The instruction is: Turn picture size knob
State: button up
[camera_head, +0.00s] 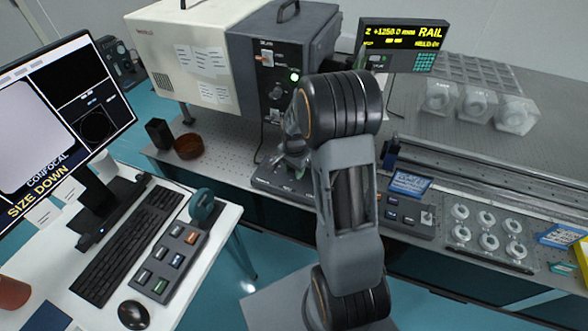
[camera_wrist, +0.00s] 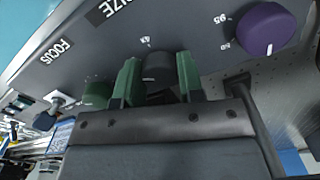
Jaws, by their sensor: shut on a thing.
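The dark grey picture size knob (camera_wrist: 157,66) sits on a grey panel under lettering that ends in "IZE" in the wrist view. My gripper (camera_wrist: 159,80) has its two green fingers on either side of the knob and is shut on it. The knob's front is partly hidden by the gripper, and I cannot read its setting. In the head view the panel's knob is hidden behind my arm. The monitor (camera_head: 50,120) at the left shows "CONFOCAL" and yellow "SIZE DOWN".
A purple knob (camera_wrist: 265,28) is right of my gripper and a green knob (camera_wrist: 97,92) is left of it, near "FOCUS". A box-shaped instrument (camera_head: 270,70) with a green light stands behind my arm. A brown bowl (camera_head: 189,146) and a keyboard (camera_head: 128,240) are at the left.

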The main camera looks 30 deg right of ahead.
jog(key=shift+c, duration=0.9)
jog(key=shift+n, duration=0.3)
jog(key=n+b, duration=0.1)
jog(key=n, duration=0.3)
jog(key=shift+n, duration=0.4)
jog(key=n+b, duration=0.1)
jog(key=n, duration=0.5)
jog(key=shift+n, duration=0.3)
jog(key=o, duration=0.9)
